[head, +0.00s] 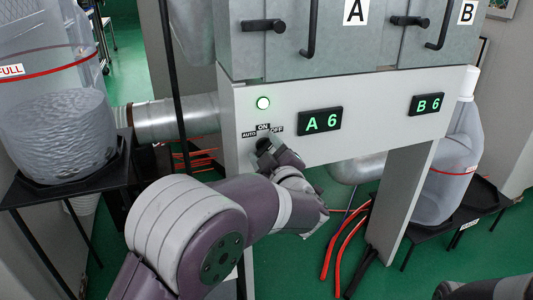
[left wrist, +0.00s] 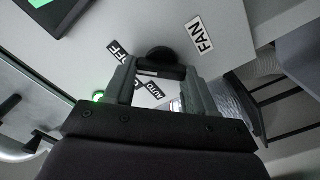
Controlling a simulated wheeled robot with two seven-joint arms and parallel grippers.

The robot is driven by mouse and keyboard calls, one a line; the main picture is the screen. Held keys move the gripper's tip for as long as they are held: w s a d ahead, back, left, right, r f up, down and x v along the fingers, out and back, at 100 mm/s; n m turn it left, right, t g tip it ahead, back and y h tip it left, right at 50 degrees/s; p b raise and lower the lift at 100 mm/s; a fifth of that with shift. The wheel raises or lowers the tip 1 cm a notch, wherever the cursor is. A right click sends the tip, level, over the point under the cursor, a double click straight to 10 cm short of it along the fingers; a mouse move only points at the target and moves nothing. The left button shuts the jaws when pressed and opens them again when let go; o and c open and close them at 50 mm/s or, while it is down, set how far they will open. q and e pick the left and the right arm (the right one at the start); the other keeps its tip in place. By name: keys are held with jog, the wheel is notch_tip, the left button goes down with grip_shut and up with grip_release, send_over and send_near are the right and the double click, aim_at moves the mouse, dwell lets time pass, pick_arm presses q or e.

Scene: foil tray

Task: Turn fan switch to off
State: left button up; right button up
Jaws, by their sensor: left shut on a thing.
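The fan switch is a black knob (left wrist: 160,56) on the light grey panel, seen between my finger tips in the left wrist view. Labels OFF (left wrist: 117,48), AUTO (left wrist: 153,90) and FAN (left wrist: 199,35) surround it. In the head view, the ON label (head: 263,127) is above the switch, AUTO is at its left and OFF at its right. My left gripper (left wrist: 158,78) is shut on the knob, a finger on either side. In the head view my left gripper (head: 270,150) covers most of the switch. Which label the knob points at is unclear.
A green lamp (head: 263,103) glows above the switch. Displays A 6 (head: 320,121) and B 6 (head: 427,104) sit to the right. Grey doors with black handles are above. A large clear jug (head: 60,120) stands left, another (head: 450,165) right. Red hoses (head: 345,240) lie below.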

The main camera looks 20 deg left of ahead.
pick_arm(q)
jog(key=shift+f, duration=0.1)
dwell(0.4)
jog(key=o, duration=1)
jog(key=shift+o, duration=0.2)
jog(key=p+v, duration=0.3)
jog(key=v, duration=0.9)
jog(key=shift+s+d+p, duration=0.2)
jog(key=shift+s+p, duration=0.1)
